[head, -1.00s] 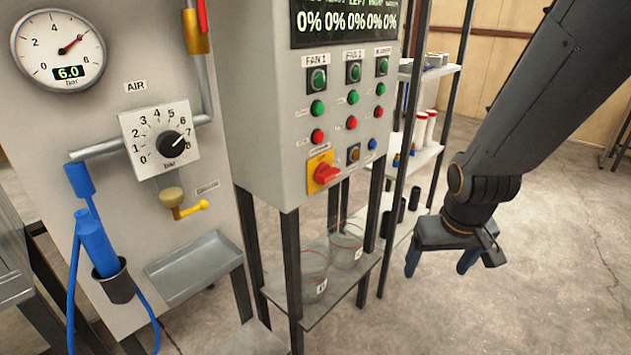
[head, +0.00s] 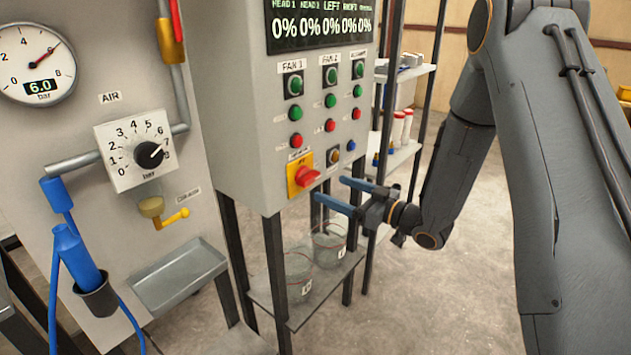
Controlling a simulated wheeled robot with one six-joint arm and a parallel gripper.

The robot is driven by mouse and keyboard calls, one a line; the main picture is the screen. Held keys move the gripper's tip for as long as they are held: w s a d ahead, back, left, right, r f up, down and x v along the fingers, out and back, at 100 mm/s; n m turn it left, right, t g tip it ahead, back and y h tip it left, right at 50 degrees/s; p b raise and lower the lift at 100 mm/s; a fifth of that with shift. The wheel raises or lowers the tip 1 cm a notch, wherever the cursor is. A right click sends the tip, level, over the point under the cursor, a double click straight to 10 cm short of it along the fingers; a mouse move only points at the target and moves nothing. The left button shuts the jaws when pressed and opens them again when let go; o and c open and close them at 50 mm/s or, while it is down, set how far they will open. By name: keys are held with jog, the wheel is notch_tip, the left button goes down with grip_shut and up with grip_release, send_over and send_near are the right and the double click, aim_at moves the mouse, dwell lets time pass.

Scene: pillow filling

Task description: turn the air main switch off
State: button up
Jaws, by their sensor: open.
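On the left panel, marked AIR, a red lever with a yellow body (head: 171,40) sits on the vertical pipe, handle along the pipe. I cannot read which one is labelled the air main switch. My gripper (head: 330,190) is open and empty, with blue fingers pointing left, just right of and slightly below the red rotary switch, seemingly apart from it.
A black regulator knob (head: 149,155), a gauge at 6.0 bar (head: 36,62) and a yellow valve handle (head: 172,218) are on the left panel. Green and red fan buttons (head: 295,112) sit above the rotary switch. Glass containers (head: 331,243) stand on a low shelf. A dark post rises beside my gripper.

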aim_at(313, 180)
jog(key=p+x, duration=0.2)
jog(key=x, duration=0.5)
jog(key=shift+w+a, duration=0.15)
jog(key=shift+a, duration=0.15)
jog(key=shift+c, duration=0.3)
jog(key=c, duration=1)
